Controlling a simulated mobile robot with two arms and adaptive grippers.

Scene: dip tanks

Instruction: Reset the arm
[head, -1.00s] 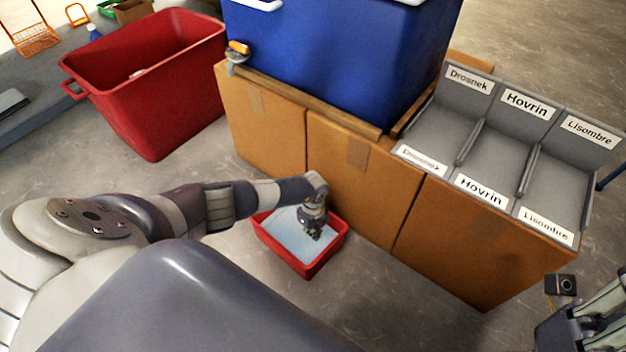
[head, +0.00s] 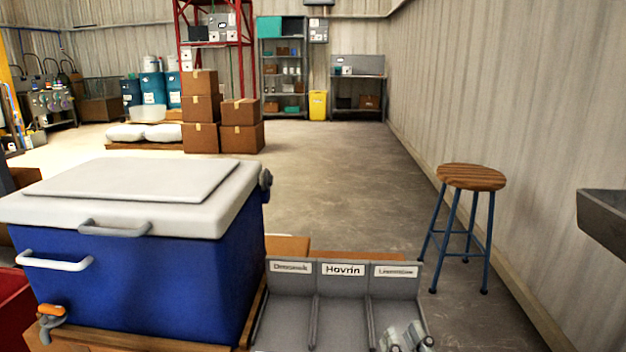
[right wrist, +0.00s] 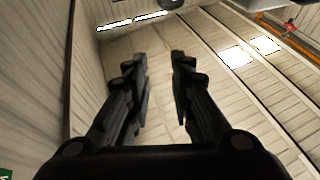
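My left arm and left gripper are outside both current views.
A blue cooler (head: 140,285) with a white lid stands at the left, beside the grey tray (head: 345,268) labelled Hovrin in the middle. A stool (head: 472,178) stands at the right near the wall. Stacked boxes (head: 201,110) are farther back. The floor between is open.

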